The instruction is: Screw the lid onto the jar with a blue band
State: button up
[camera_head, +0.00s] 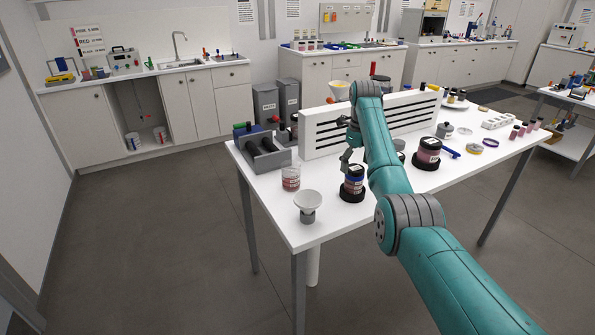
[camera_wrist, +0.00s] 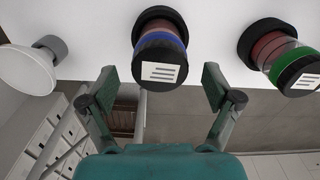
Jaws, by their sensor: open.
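The jar with a blue band (camera_head: 350,186) stands upright in a black round base near the front edge of the white table (camera_head: 330,215). In the wrist view the blue-banded jar (camera_wrist: 160,43) has reddish contents and a black lid (camera_wrist: 161,65) with a white label on its top. How tightly the lid sits cannot be told. My gripper (camera_wrist: 162,84) is open, its two fingers apart on either side of the lid, not visibly touching it. In the head view my gripper (camera_head: 348,160) is just above this jar, partly hidden by my arm.
A jar with a green band (camera_wrist: 288,62), black-lidded, stands to the right; the head view shows a similar dark-lidded jar (camera_head: 428,153). A white funnel-shaped piece (camera_head: 308,200) and a clear jar (camera_head: 291,178) stand to the left. A slotted white panel (camera_head: 325,135) stands behind.

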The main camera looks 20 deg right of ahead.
aim_at(354, 168)
jog(key=n, duration=1.2)
jog(key=shift+n, duration=0.4)
jog(key=n, duration=0.4)
jog(key=m, duration=0.6)
jog(key=shift+r, duration=0.1)
jog(key=m, duration=0.5)
jog(key=shift+m, duration=0.3)
notch_tip(354, 168, up, 5)
jog(key=shift+a+r, duration=0.1)
jog(key=shift+a, duration=0.05)
jog(key=w+a+f+n, duration=0.1)
jog(key=a+n, duration=0.5)
jog(key=w+a+f+n, duration=0.2)
jog(key=a+n, duration=0.4)
jog(key=n, duration=0.1)
jog(key=w+a+f+n, duration=0.1)
jog(key=a+f+n, duration=0.1)
jog(key=a+n, duration=0.4)
jog(key=shift+w+f+n, duration=0.25)
jog(key=shift+n, duration=0.05)
